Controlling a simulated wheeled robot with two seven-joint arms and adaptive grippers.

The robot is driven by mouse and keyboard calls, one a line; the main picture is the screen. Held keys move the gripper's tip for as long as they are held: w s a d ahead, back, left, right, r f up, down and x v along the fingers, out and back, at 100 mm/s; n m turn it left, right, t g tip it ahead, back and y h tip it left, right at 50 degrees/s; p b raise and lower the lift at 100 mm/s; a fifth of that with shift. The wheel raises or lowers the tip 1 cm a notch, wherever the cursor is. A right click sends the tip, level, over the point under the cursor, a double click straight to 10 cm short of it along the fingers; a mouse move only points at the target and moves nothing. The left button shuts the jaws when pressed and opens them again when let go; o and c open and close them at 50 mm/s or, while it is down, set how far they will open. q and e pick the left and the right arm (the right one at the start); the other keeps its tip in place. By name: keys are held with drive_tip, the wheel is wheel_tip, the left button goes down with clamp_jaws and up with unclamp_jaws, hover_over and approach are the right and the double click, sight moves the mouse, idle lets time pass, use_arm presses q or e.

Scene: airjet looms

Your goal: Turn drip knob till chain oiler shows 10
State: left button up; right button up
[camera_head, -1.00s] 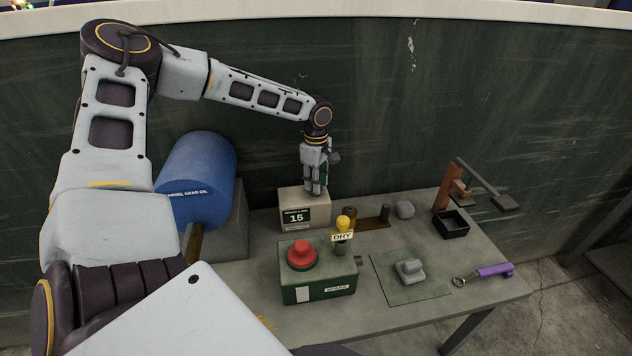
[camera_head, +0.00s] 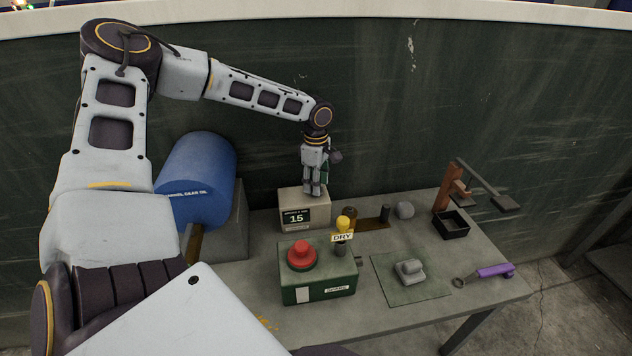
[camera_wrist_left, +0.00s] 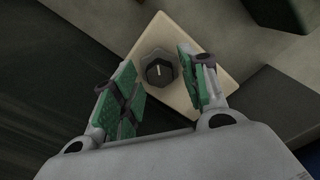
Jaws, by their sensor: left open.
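The chain oiler (camera_head: 290,212) is a beige box at the back of the bench, and its dark front display (camera_head: 297,217) reads 15. In the left wrist view the drip knob (camera_wrist_left: 159,69) is a dark faceted knob with a pale pointer line, on the box's beige top (camera_wrist_left: 185,40). In the head view the gripper hides the knob. My left gripper (camera_head: 314,190) points down over the box. In the left wrist view it (camera_wrist_left: 160,95) is open, with green-padded fingers apart on either side of the knob and not visibly touching it. My right gripper is not in view.
A green box with a red button (camera_head: 301,254) stands in front of the oiler, with a yellow-topped DRY marker (camera_head: 342,230) beside it. A blue oil drum (camera_head: 200,180) is at left. A grey part on a mat (camera_head: 410,268), purple-handled tool (camera_head: 494,271) and black tray (camera_head: 451,224) are at right.

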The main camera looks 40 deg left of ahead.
use_arm(q)
drive_tip(key=shift+r+p, duration=0.7)
drive_tip(key=shift+r, duration=0.3)
